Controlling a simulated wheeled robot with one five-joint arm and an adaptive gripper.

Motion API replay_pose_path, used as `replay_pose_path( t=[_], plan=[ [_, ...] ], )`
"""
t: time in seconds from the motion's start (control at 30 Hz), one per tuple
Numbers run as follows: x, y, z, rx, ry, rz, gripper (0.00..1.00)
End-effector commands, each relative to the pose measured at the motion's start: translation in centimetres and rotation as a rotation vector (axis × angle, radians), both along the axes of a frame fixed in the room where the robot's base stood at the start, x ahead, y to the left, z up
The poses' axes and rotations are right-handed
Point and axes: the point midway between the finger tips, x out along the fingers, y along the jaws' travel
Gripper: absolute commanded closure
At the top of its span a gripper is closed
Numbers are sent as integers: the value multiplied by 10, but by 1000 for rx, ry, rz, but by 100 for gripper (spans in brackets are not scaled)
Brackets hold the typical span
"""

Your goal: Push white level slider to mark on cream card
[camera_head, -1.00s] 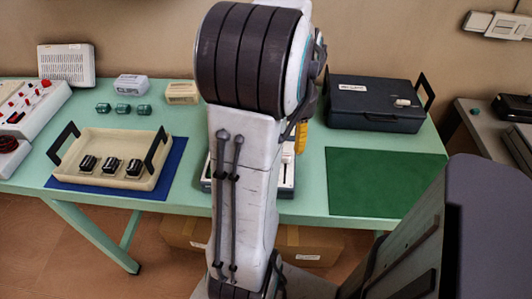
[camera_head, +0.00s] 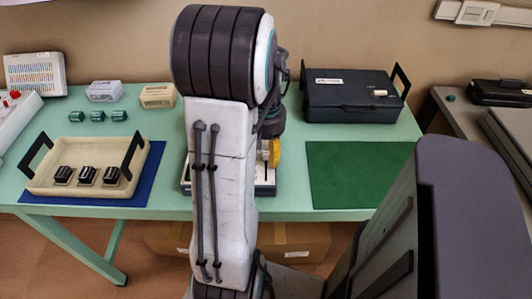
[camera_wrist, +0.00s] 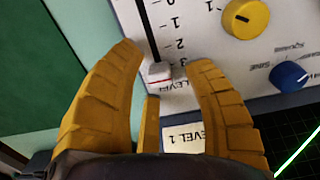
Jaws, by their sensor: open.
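The white level slider (camera_wrist: 158,72) has a red line and sits near the lower end of a dark vertical slot in the panel (camera_wrist: 195,38), by the 3 of its scale. The cream card (camera_wrist: 184,139), lettered "LEVEL 1", is below it, partly hidden by my gripper; I cannot make out a mark on it. My gripper (camera_wrist: 166,60) is open, its yellow fingers on either side of the slider with visible gaps. In the head view my arm hides most of the panel (camera_head: 265,190), and a yellow finger (camera_head: 272,153) shows over it.
A yellow knob (camera_wrist: 245,17) and a blue knob (camera_wrist: 289,75) stand right of the slider. A cream tray (camera_head: 110,186) with black items is left of the panel. A green mat (camera_head: 360,175) and dark case (camera_head: 345,100) are to its right.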

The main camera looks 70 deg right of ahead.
Motion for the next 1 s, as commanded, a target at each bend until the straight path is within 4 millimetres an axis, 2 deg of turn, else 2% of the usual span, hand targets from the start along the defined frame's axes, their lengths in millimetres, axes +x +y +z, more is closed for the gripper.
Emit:
replay_pose_path(
  t=[0.4, 0.93, 1.0],
  plan=[
    [0, 0, -4, 1, 0, 0, 52],
    [0, 0, -4, 0, 0, 0, 100],
    [0, 0, -4, 0, 0, 0, 100]
  ],
)
